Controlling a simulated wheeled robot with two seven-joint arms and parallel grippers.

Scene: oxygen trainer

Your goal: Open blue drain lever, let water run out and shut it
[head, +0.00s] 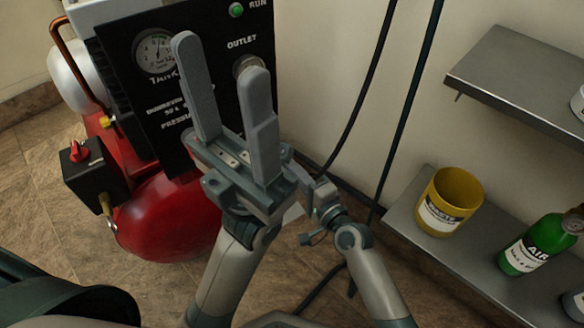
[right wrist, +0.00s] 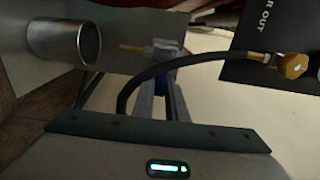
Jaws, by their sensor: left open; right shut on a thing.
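I cannot tell whether water is running. In the head view, my left gripper (head: 221,62) is open and empty, its fingers pointing up in front of the black panel (head: 130,62) on the red compressor tank (head: 165,220).
A dark hose (right wrist: 170,68) runs past the right gripper to a gold knob (right wrist: 293,66) on a black panel. In the head view, a black box with a red knob (head: 80,150) sits left. Shelves at right hold a yellow bin (head: 446,200) and a green bottle (head: 540,242).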

